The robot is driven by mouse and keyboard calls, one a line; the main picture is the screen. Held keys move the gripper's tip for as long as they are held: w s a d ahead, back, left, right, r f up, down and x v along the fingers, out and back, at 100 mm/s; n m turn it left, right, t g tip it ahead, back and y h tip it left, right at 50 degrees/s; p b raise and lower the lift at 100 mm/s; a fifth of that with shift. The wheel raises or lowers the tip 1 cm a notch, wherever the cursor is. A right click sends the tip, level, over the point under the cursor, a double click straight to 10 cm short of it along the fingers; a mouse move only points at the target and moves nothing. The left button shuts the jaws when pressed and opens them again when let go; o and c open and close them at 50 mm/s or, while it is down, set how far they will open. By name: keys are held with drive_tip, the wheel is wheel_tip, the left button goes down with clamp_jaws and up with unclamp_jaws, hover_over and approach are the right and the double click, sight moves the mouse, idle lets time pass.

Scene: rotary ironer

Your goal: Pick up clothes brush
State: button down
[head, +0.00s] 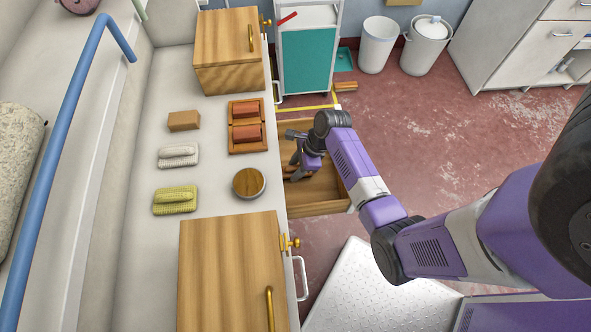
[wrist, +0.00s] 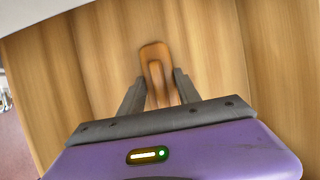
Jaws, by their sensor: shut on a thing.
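The clothes brush (wrist: 155,60) shows in the wrist view as an orange-brown wooden piece with a rounded end, lying between my fingers. My gripper (wrist: 158,85) is shut on it, with one grey finger on each side. In the head view my gripper (head: 299,166) reaches down into an open wooden drawer (head: 325,195) under the counter. A brown bit of the brush (head: 298,176) shows beside the fingers there. The brush's underside and near part are hidden, and I cannot tell whether it touches the drawer floor.
The counter holds two wooden cabinets (head: 228,75) (head: 225,270), an orange tray with two rolls (head: 248,126), a tan block (head: 184,120), folded cloths (head: 178,155) (head: 175,199) and a round wooden-topped piece (head: 248,182). The drawer walls and counter edge surround my gripper closely. Open red floor (head: 430,140) lies right.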

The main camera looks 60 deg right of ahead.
drive_tip(key=shift+r, duration=0.15)
drive_tip(key=shift+r, duration=0.25)
drive_tip(key=shift+s+d+r+b, duration=0.15)
drive_tip(key=shift+s+d+b, duration=0.05)
drive_tip(key=shift+b, duration=0.15)
drive_tip(key=shift+s+d+b, duration=0.45)
drive_tip(key=shift+s+d, duration=0.45)
drive_tip(key=shift+s, duration=0.25)
drive_tip(key=shift+s+d+r, duration=0.2)
drive_tip(key=shift+r, duration=0.45)
wheel_tip(320, 180, up, 13)
drive_tip(key=shift+f, duration=0.2)
